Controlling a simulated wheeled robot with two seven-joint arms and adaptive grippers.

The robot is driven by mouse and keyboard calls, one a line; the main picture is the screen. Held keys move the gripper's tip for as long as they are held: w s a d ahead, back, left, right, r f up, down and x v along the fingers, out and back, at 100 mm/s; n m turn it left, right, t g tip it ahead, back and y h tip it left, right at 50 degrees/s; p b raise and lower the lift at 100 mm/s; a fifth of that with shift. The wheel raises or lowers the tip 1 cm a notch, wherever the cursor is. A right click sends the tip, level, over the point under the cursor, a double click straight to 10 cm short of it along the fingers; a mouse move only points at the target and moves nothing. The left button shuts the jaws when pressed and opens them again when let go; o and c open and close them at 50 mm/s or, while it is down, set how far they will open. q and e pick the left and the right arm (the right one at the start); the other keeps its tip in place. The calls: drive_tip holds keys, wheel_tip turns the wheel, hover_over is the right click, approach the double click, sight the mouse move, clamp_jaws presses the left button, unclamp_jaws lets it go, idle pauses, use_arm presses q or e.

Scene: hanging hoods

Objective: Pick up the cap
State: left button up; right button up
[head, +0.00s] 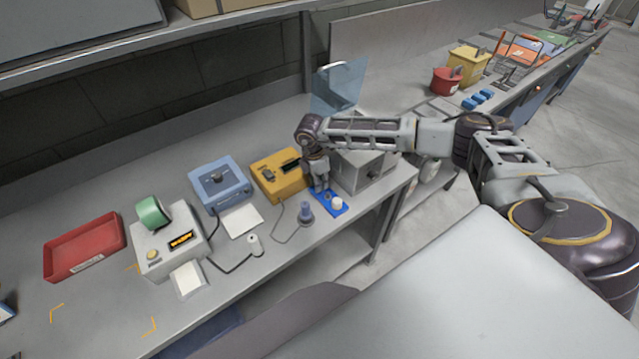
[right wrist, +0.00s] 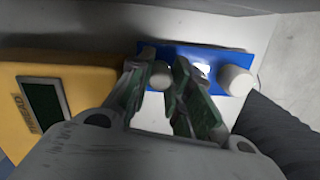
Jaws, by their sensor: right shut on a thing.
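A blue tray (head: 342,211) lies near the right end of the workbench; it also shows in the right wrist view (right wrist: 180,49). My right gripper (head: 319,189) reaches down over the tray's far end. In the right wrist view its fingers (right wrist: 164,88) are shut on a small pale round piece, which looks like the cap (right wrist: 160,75). I cannot tell whether the cap touches the tray. A white cylinder (head: 337,204) stands at the tray's near end, right of the fingers in the right wrist view (right wrist: 236,80). My left gripper is not in view.
A yellow box (head: 275,180) stands close left of the gripper. A grey metal box (head: 365,168) with a clear tilted panel (head: 338,85) stands close right. A blue-grey spindle-shaped item (head: 305,214) stands left of the tray. Bare bench lies in front (head: 285,258).

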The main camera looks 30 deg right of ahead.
wheel_tip(320, 180, up, 10)
drive_tip(key=b, duration=0.1)
drive_tip(key=shift+f+b, duration=0.15)
drive_tip(key=shift+b, duration=0.2)
drive_tip(key=shift+n, duration=0.3)
idle(0.5)
